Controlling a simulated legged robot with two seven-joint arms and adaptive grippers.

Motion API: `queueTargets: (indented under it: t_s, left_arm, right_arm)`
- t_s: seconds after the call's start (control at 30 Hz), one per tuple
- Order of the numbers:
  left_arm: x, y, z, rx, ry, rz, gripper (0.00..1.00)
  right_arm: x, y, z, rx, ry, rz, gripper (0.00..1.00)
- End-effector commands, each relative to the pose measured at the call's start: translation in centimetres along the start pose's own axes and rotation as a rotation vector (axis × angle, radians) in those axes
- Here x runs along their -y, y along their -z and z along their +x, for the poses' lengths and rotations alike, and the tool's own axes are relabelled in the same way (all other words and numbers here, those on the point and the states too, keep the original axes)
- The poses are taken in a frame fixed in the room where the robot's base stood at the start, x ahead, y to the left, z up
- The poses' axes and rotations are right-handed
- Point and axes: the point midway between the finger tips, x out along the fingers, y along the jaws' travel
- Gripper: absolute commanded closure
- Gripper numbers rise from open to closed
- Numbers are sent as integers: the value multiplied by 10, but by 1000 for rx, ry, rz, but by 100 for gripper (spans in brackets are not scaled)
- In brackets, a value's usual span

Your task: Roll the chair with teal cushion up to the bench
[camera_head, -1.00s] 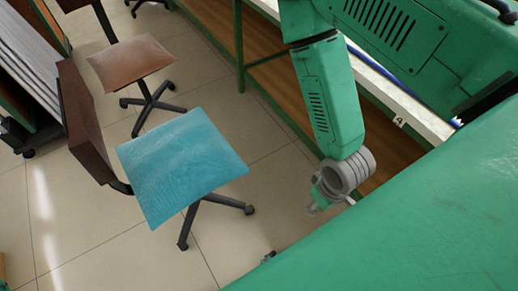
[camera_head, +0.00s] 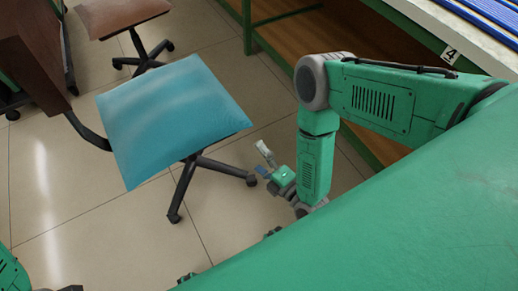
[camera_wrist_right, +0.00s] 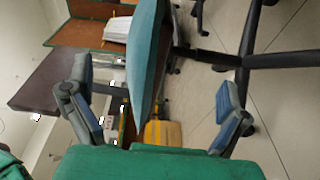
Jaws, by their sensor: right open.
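The chair with the teal cushion (camera_head: 175,115) stands on the tiled floor left of centre in the head view, its brown backrest (camera_head: 35,60) to the left and its dark wheeled base (camera_head: 185,185) below. My right gripper (camera_head: 263,160) is open and empty, just right of the cushion and near a leg of the base. In the right wrist view the cushion (camera_wrist_right: 146,60) is seen edge-on, ahead of the spread fingers (camera_wrist_right: 158,107); no contact shows. The bench (camera_head: 290,45) is at the upper right, partly hidden by my right arm. My left gripper is not visible.
Another chair with a brown cushion (camera_head: 118,14) stands behind the teal one. A green bench leg (camera_head: 247,28) rises at top centre. A yellow object (camera_wrist_right: 162,134) shows beyond the fingers in the right wrist view. Tiled floor (camera_head: 105,225) is clear in front of the chair.

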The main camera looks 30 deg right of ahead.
Motion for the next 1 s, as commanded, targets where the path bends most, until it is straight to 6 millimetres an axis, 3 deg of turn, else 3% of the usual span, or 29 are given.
queueTargets:
  t_s: [0.53,0.67,1.0]
  left_arm:
    - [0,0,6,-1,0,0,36]
    - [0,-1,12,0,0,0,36]
    - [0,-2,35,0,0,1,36]
  right_arm:
    - [0,-1,8,9,-38,-47,3]
    - [0,-1,26,10,-39,-46,3]
    - [-1,-2,92,9,-39,-46,3]
